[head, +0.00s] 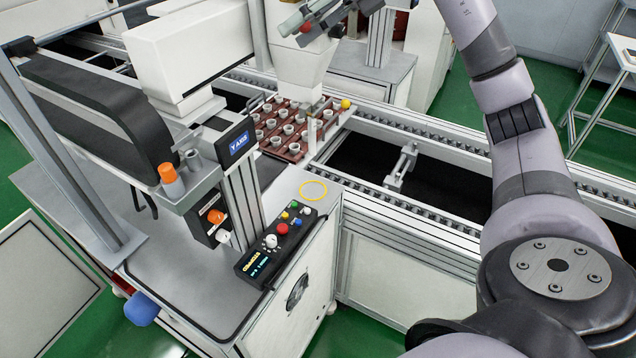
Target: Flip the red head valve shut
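A small red part (306,28), which looks like the red head valve, shows at the top of the picture, just above the white dispensing head (296,68). Most of it is hidden by my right gripper (300,32), so I cannot tell how its handle is turned. The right gripper reaches in from the top edge, with its fingers apart on either side of the red part. I cannot tell if they touch it. My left gripper is not in view.
A dark red tray (268,146) with several pale pots stands on the conveyor under the head. A control box (268,262) with coloured buttons lies on the grey cabinet top (190,285). An orange-capped post (170,180) stands left.

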